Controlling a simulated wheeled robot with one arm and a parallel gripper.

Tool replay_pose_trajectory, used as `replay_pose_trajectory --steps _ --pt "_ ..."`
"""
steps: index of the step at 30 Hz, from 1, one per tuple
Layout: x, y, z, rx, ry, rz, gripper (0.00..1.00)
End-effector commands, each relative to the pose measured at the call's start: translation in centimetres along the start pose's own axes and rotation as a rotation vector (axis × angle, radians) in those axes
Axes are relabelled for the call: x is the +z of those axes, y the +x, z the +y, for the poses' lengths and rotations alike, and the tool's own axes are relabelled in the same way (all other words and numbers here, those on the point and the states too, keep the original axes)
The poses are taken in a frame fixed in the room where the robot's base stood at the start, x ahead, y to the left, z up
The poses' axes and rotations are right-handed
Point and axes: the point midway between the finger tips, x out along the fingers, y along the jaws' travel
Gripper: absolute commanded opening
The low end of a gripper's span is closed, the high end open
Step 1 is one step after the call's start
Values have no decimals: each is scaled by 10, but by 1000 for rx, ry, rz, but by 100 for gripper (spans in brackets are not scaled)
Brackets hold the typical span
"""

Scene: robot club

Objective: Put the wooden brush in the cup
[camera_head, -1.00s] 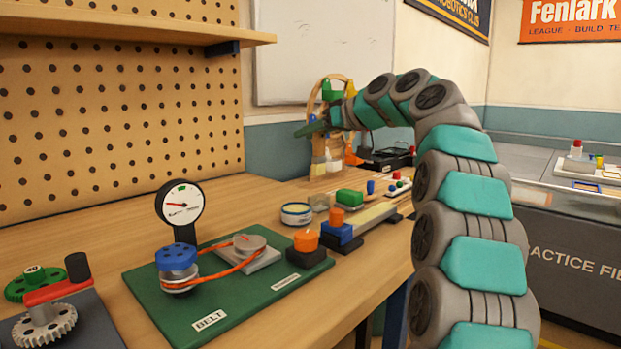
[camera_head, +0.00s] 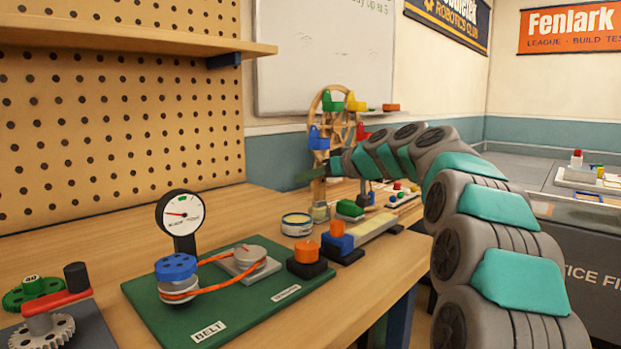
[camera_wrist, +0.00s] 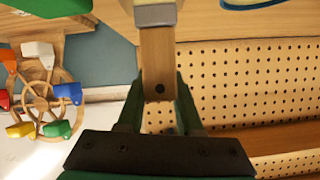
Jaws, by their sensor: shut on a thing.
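My gripper (camera_wrist: 158,100) has its green fingers closed on the handle of the wooden brush (camera_wrist: 158,58). In the wrist view the brush's metal ferrule (camera_wrist: 155,15) points to the top edge and the bristle end is cut off. In the head view my gripper (camera_head: 314,176) is at the bench's far part, with the brush (camera_head: 319,191) upright and pointing down. I cannot tell whether the bristle end is above, behind or inside the cup's rim.
A round tin (camera_head: 296,224) stands just left of the cup. A green block (camera_head: 349,208) and a blue-and-orange block set (camera_head: 338,237) are to the right. A wooden wheel model (camera_head: 342,108) with coloured buckets rises behind. The belt board (camera_head: 232,300) and gauge (camera_head: 183,213) are nearer.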

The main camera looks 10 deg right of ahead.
Motion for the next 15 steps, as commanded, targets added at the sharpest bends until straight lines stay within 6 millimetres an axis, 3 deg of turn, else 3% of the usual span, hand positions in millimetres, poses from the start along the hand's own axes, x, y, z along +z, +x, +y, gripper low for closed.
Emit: replay_pose_trajectory --steps 11,12,15 --pt "5 2 1 0 0 -1 0" --pt "4 2 1 0 0 -1 38" --pt "3 2 1 0 0 -2 49"
